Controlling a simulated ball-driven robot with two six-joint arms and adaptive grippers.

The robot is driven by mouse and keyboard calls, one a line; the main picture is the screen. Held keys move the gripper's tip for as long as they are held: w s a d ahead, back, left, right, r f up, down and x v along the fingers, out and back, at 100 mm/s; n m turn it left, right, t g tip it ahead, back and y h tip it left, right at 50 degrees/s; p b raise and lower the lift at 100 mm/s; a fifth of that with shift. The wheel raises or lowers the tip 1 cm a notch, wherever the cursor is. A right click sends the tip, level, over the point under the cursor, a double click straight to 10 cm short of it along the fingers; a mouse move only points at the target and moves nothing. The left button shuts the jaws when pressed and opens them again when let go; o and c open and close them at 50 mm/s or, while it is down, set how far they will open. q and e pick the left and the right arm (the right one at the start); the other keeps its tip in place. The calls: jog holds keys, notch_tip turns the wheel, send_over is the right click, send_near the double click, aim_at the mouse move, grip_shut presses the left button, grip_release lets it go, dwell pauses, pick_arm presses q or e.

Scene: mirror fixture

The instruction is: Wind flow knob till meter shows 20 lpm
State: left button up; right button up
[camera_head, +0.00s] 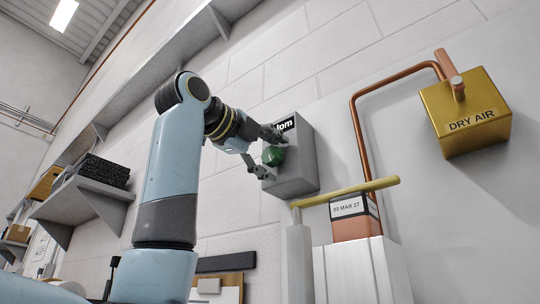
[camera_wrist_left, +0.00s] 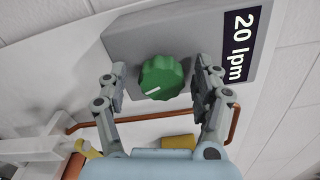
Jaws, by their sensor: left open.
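The green flow knob (camera_head: 272,156) is on the front of a grey box (camera_head: 300,165) on the wall. In the left wrist view the knob (camera_wrist_left: 161,78) has a white pointer line towards its lower left. The black meter display (camera_wrist_left: 238,45) reads "20 lpm"; in the head view only "lpm" shows at its end, the rest being hidden. My left gripper (camera_head: 270,153) is open, with one finger on either side of the knob. In the left wrist view a gap shows between each finger and the knob. My right gripper is not in view.
A copper pipe (camera_head: 354,110) runs from a brass "DRY AIR" box (camera_head: 465,112) down to a block labelled "03 MAR 27" (camera_head: 349,207). A yellow bar (camera_head: 345,192) crosses below the grey box. A shelf (camera_head: 85,200) with black items is at left.

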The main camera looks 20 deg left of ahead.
pick_arm(q)
jog(key=v, duration=1.2)
jog(key=shift+r, duration=0.1)
